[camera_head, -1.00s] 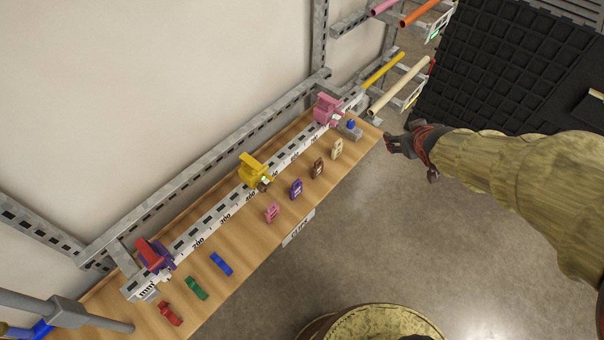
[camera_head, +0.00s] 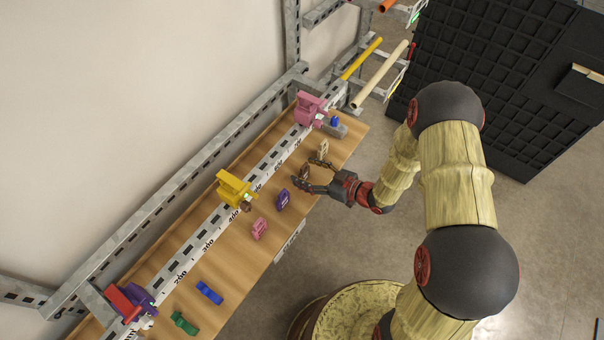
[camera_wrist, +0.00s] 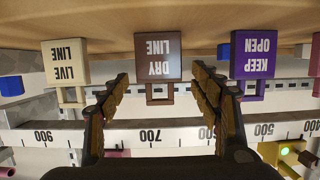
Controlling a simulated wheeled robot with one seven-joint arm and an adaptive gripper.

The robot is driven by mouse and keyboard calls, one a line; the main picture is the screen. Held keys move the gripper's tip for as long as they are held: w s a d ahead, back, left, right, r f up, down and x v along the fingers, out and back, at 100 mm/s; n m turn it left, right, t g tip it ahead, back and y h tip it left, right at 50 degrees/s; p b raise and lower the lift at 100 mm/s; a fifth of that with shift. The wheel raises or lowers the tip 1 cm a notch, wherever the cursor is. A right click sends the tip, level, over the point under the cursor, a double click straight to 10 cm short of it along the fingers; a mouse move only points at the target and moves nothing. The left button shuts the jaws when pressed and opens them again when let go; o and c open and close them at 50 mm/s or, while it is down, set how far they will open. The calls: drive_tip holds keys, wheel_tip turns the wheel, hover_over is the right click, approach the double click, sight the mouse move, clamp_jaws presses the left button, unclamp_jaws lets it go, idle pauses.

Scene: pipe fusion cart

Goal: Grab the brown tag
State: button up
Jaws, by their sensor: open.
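The brown tag (camera_wrist: 158,57) reads "DRY LINE", upside down in the wrist view, with a loop below its plate. My gripper (camera_wrist: 160,82) is open, its two fingers on either side of the tag's lower part; I cannot tell whether they touch it. In the head view my gripper (camera_head: 308,174) reaches over the wooden shelf from the right, and the brown tag (camera_head: 305,172) shows small between its fingers, partly hidden.
A cream "LIVE LINE" tag (camera_wrist: 66,63) and a purple "KEEP OPEN" tag (camera_wrist: 253,56) flank the brown one closely. A numbered rail (camera_head: 208,235) runs along the shelf with yellow (camera_head: 235,188) and pink (camera_head: 309,108) clamps. More tags lie nearer the left end.

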drive_tip(key=b+x, duration=0.1)
drive_tip(key=x, duration=0.1)
drive_tip(key=b+x, duration=0.1)
drive_tip(key=x, duration=0.2)
drive_tip(key=shift+f, duration=0.4)
drive_tip(key=shift+w+a, duration=0.25)
drive_tip(key=shift+w, duration=0.05)
drive_tip(key=shift+c, duration=1.1)
drive_tip(key=c, duration=0.7)
drive_tip(key=shift+c, duration=0.5)
